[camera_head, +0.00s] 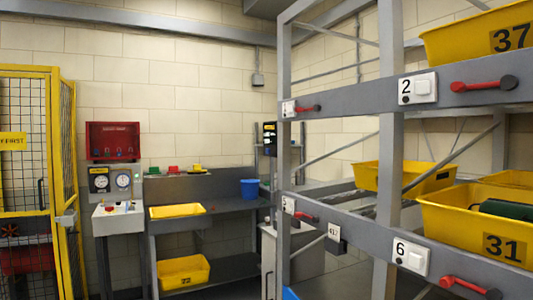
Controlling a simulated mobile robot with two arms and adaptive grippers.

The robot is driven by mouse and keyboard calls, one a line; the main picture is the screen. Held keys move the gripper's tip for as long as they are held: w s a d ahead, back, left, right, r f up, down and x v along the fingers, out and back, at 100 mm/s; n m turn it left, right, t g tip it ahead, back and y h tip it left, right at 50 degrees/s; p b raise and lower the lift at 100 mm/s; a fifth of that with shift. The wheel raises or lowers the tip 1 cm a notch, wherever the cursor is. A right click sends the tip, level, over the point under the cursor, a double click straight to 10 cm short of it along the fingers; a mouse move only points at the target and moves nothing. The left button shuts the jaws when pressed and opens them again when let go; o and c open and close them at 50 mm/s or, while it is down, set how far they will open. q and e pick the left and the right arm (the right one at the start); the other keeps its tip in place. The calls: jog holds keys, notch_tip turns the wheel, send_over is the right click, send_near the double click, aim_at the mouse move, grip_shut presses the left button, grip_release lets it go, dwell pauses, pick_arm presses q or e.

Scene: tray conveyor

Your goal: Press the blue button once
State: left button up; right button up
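A control console (118,221) with a light sloped top stands against the wall left of centre. Small knobs or buttons sit on its top, too small for me to tell a blue one for sure. Two round gauges, the left one (99,182) and the right one (123,180), are mounted just above it. A red panel box (112,141) hangs above the gauges. Neither of my grippers shows in this view.
A yellow mesh cage (66,150) stands at the left. A grey bench (225,204) holds a yellow tray (177,210) and a blue bucket (250,188). A grey rack (385,150) with numbered plates, red handles and yellow bins (470,222) fills the right side.

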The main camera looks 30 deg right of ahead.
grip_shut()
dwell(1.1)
